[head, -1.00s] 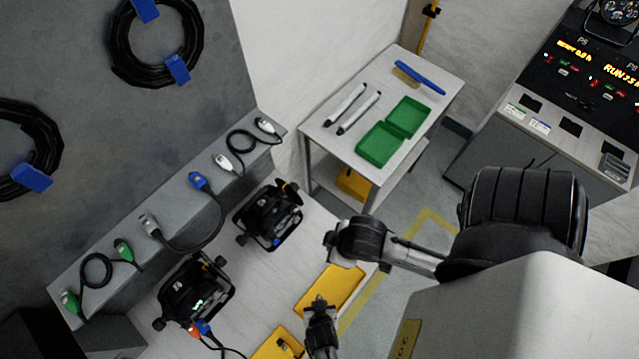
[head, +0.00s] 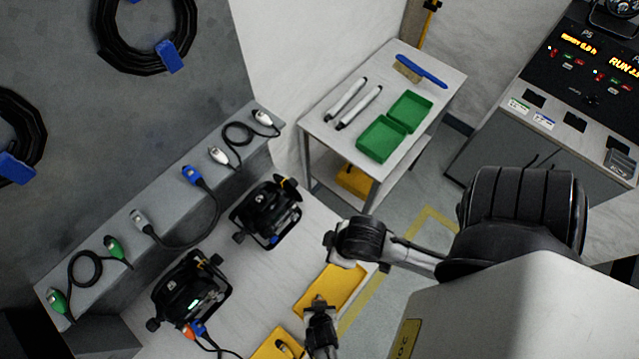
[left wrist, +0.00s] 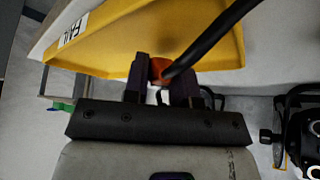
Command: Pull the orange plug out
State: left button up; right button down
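A black cable runs from there towards the bottom edge. In the left wrist view, my left gripper (left wrist: 160,75) has an orange plug end (left wrist: 158,68) between its fingers, which look closed on it. A thick black cable (left wrist: 215,40) leads up and right from it. I cannot tell whether this is the same plug. My right arm comes in from the right in the head view; its finger state is unclear.
Two yellow trays (head: 331,291) lie on the table; the left wrist view shows one labelled FAIL (left wrist: 75,30) close to the fingers. A second par can (head: 268,212) stands farther back. Several cables lie on the grey shelf (head: 165,205). A cart (head: 330,125) holds a green case (head: 381,139).

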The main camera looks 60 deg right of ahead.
pick_arm(q)
jog(key=o, duration=0.5)
jog(key=shift+o, duration=0.2)
jog(key=shift+r, duration=0.1)
jog(key=shift+s+a+r, duration=0.1)
jog(key=shift+a+r, duration=0.05)
jog(key=shift+r, duration=0.05)
jog(key=p+v, duration=0.1)
jog(key=v, duration=1.2)
jog(key=shift+p, duration=0.3)
jog(key=shift+s, duration=0.1)
